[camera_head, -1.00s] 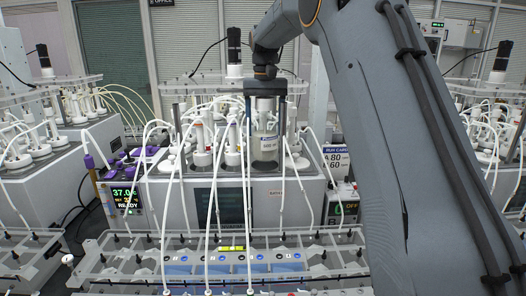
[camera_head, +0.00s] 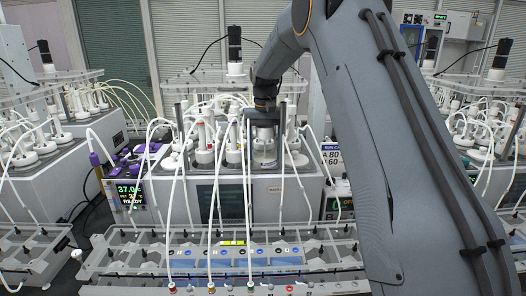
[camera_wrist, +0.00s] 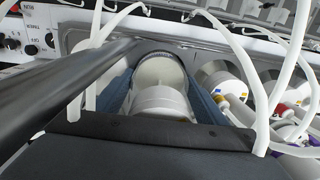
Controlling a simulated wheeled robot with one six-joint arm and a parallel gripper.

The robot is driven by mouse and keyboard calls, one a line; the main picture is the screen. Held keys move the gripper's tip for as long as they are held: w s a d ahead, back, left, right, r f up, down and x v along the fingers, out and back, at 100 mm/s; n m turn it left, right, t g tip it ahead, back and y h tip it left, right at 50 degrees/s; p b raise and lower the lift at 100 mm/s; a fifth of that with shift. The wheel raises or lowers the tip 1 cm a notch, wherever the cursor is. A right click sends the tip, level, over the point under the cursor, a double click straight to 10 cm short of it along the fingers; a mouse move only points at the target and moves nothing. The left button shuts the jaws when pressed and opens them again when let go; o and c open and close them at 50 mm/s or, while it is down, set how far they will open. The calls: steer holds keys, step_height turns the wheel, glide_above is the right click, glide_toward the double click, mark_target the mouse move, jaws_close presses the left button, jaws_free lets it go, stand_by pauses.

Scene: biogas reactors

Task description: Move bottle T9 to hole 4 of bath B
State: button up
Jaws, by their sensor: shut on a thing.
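My gripper (camera_head: 265,140) is shut on a clear bottle (camera_head: 264,157) with a white top, and holds it upright at the front right of the middle grey bath (camera_head: 262,212). The bottle's lower part is hidden behind the bath's front edge, so it is at least partly down in the bath. In the wrist view the bottle (camera_wrist: 160,101) stands between the blue fingers of my gripper (camera_wrist: 160,112), with a round hole rim (camera_wrist: 160,56) around or just behind it. Its label cannot be read now. Other white-capped bottles (camera_head: 204,148) stand to its left.
White tubes (camera_head: 248,190) hang over the bath front, close to my gripper. A clear rack (camera_head: 130,262) with blue-marked units stands in front. A stirrer motor (camera_head: 235,55) rises behind. Similar baths stand left and right. White-capped bottles (camera_wrist: 222,82) sit close right in the wrist view.

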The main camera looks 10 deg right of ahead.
steer(key=o, duration=1.7)
steer(key=shift+w, duration=0.1)
steer(key=shift+c, duration=0.2)
step_height(320, 180, up, 12)
steer(key=b, duration=0.4)
steer(key=shift+b, duration=0.4)
